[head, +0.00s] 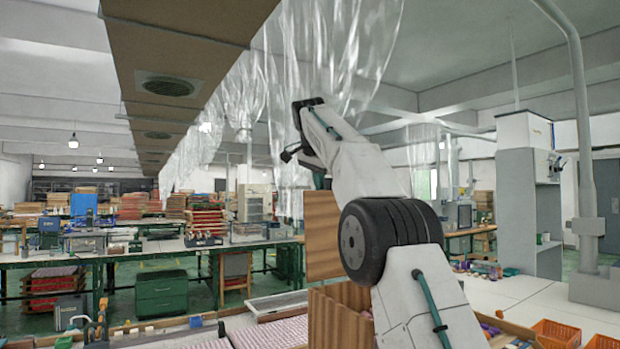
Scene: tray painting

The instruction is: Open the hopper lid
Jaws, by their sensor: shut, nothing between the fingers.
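A wood-grain box (338,318), which looks like the hopper, stands at the bottom centre, partly behind my arm. A matching wood-grain panel (322,240) stands upright above its far left side. It may be the lid, standing raised; my arm hides its right part and any hinge. My arm rises from the lower right and bends up and left above the box. Its far end is at the upper centre, in front of the clear plastic sheeting. My gripper's fingers do not show; the forearm seems to hide them.
Clear plastic sheets (340,50) hang behind my arm. Orange crates (556,333) stand at the lower right beside a pale work surface (525,298). Pink-striped trays (268,332) lie left of the box. Green-framed benches (150,252) with stacked goods stand farther back.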

